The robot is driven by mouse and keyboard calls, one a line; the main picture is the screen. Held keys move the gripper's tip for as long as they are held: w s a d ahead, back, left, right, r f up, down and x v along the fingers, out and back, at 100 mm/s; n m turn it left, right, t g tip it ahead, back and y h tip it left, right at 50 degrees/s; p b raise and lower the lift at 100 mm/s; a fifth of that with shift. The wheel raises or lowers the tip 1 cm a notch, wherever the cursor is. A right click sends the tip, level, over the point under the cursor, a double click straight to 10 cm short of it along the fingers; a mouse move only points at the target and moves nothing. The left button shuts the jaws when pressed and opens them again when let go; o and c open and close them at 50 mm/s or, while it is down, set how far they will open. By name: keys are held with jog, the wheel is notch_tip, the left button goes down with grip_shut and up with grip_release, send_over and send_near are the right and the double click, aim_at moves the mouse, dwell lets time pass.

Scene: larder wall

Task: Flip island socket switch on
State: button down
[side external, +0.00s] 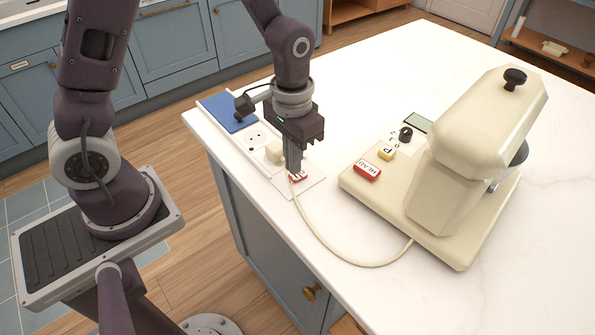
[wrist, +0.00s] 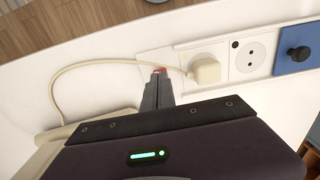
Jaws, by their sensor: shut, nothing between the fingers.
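The island socket panel (side external: 314,188) is a white strip along the left edge of the white island top. The red switch (side external: 298,178) sits at its near end. In the wrist view the red switch (wrist: 159,69) shows as a small patch just past the fingertips. My gripper (side external: 294,172) is shut and empty, pointing down with its tips at the switch. Whether the tips touch the switch, and which way it is tilted, I cannot tell, as the fingers hide part of it. A cream plug (side external: 274,151) sits in the socket beside the switch.
A cream mixer (side external: 450,150) with a red HEAD button (side external: 367,170) stands to the right. Its cable (side external: 340,258) loops from the plug across the counter. An empty outlet (side external: 255,138) and a blue plate with a black knob (wrist: 297,53) lie farther along.

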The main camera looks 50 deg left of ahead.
jog(key=shift+f, duration=0.95)
dwell(0.5)
jog(key=shift+r, duration=3.5)
jog(key=s+a+r+t, duration=0.3)
jog(key=s+r+t, duration=0.2)
jog(key=s+r, duration=0.9)
jog(key=shift+s+r+t, duration=0.15)
jog(key=shift+s+t, duration=0.15)
jog(key=shift+s, duration=0.35)
